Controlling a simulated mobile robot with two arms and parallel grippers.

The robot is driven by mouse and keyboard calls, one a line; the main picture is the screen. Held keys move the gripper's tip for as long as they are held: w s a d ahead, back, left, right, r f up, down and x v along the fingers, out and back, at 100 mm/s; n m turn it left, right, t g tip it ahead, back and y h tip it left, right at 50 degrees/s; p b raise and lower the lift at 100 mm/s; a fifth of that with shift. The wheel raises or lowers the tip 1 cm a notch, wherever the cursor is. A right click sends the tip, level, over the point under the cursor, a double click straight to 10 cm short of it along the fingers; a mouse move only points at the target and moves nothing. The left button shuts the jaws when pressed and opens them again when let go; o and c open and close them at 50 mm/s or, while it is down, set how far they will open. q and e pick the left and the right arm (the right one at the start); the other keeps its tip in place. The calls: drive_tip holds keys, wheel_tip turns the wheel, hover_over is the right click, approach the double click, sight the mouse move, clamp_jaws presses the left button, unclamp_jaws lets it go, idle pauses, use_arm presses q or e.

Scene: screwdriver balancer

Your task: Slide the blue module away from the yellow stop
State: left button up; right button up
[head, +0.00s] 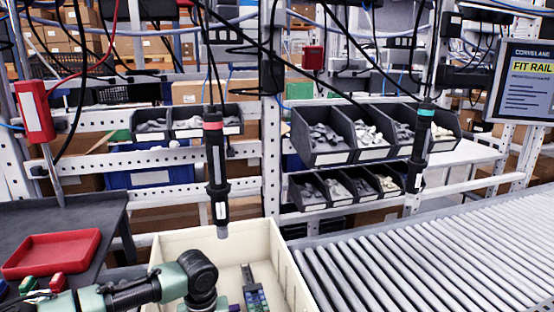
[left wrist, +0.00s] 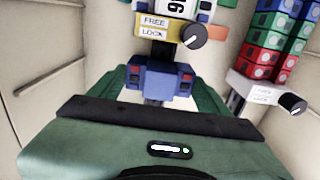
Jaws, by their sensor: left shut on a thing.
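In the left wrist view, the blue module (left wrist: 158,82) sits on a dark rail between the green fingers of my left gripper (left wrist: 155,95), which is shut on it. The yellow stop (left wrist: 150,27), with a FREE/LOCK label and a black knob, sits just beyond the blue module. A short stretch of dark rail seems to show between them. A white module with a number (left wrist: 180,8) is beyond the stop, cut off by the frame. In the head view my left arm reaches into the cream crate; its fingertips are not clear there. My right gripper is not in view.
Red, blue and green modules (left wrist: 275,45) stand in rows at right, near a white stop with a knob (left wrist: 262,95). The cream crate (head: 283,262) has high walls. A screwdriver (head: 216,170) hangs over it. A roller conveyor (head: 430,250) lies at right, a red tray (head: 52,252) at left.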

use_arm(q)
drive_tip(key=shift+s+d+p, duration=0.2)
drive_tip(key=shift+s+p, duration=0.45)
drive_tip(key=shift+p, duration=0.5)
drive_tip(key=shift+s+d+p, duration=0.15)
drive_tip(key=shift+s+p, duration=0.45)
drive_tip(key=shift+p, duration=0.5)
idle(2.8)
drive_tip(key=o, duration=1.4)
drive_tip(key=shift+w, duration=0.15)
drive_tip(key=shift+r+p, duration=0.2)
drive_tip(key=shift+p, duration=0.15)
drive_tip(key=shift+r+p, duration=0.85)
drive_tip(key=shift+p, duration=0.05)
